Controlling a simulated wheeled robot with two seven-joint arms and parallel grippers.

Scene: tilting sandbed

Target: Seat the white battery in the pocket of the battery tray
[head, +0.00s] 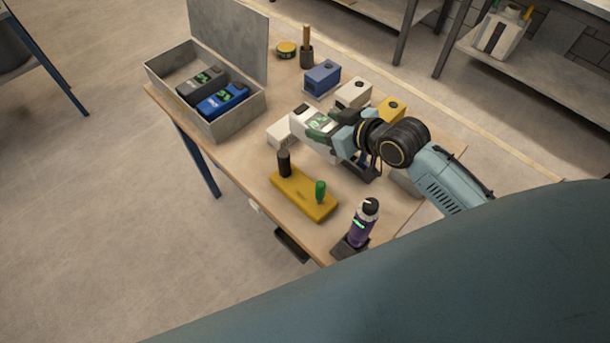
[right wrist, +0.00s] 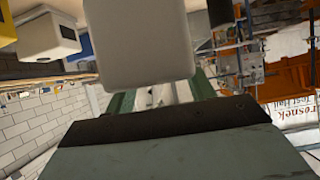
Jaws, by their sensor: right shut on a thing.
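The white battery (head: 300,115), with a dark and green label, is held in my right gripper (head: 330,130) above the middle of the table. In the right wrist view a pale block (right wrist: 140,45), apparently the battery, fills the top middle. A cream-white piece (head: 281,134) shows just below and left of the battery; I cannot tell whether it is separate. An open grey box (head: 237,119) with a raised lid, apparently the battery tray, stands at the table's left with a black battery (head: 199,85) and a blue battery (head: 222,99) inside. My left gripper is out of view.
Blue (head: 322,77), white (head: 353,93) and yellow (head: 392,107) blocks with holes stand along the back. A yellow holder (head: 300,195) with upright handles and a purple bottle (head: 362,224) stand at the front. Bare tabletop (head: 240,150) lies between the box and holder.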

